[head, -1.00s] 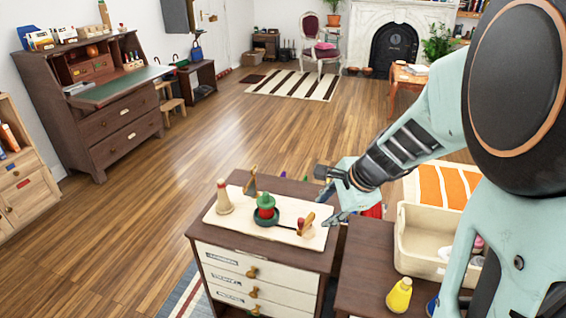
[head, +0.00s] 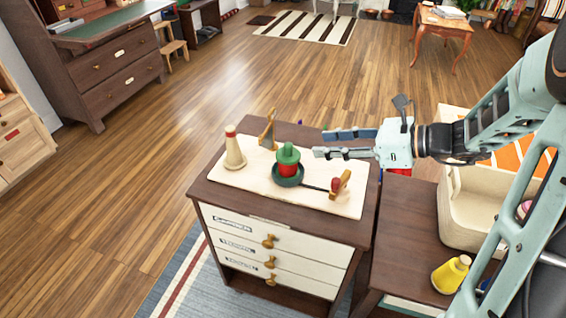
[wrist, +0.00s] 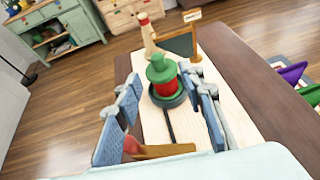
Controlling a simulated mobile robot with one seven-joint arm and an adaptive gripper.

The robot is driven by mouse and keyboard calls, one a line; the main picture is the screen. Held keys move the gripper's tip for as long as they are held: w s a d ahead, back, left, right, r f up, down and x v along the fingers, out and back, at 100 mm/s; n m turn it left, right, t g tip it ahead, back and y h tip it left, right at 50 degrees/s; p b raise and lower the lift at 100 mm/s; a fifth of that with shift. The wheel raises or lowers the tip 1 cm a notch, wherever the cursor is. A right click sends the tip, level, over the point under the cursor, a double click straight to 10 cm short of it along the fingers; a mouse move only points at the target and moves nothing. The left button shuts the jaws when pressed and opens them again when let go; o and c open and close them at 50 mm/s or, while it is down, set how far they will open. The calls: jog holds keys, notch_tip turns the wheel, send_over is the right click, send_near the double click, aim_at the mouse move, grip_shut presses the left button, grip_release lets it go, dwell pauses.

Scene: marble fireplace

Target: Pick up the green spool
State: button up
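No contact with the spool shows.
A cream cone with a red top (head: 233,150) stands left of the spool. A small wooden stand (head: 268,130) is behind it, and a wooden piece with a red knob (head: 340,184) is front right. A yellow spool (head: 451,274) and a cream bin (head: 470,205) are on the right table.

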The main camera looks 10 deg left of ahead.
aim_at(288, 144)
jog(key=b+x, duration=0.3)
jog(key=x, duration=0.8)
jog(key=shift+s, duration=0.2)
jog(key=shift+r, duration=0.1)
grip_shut()
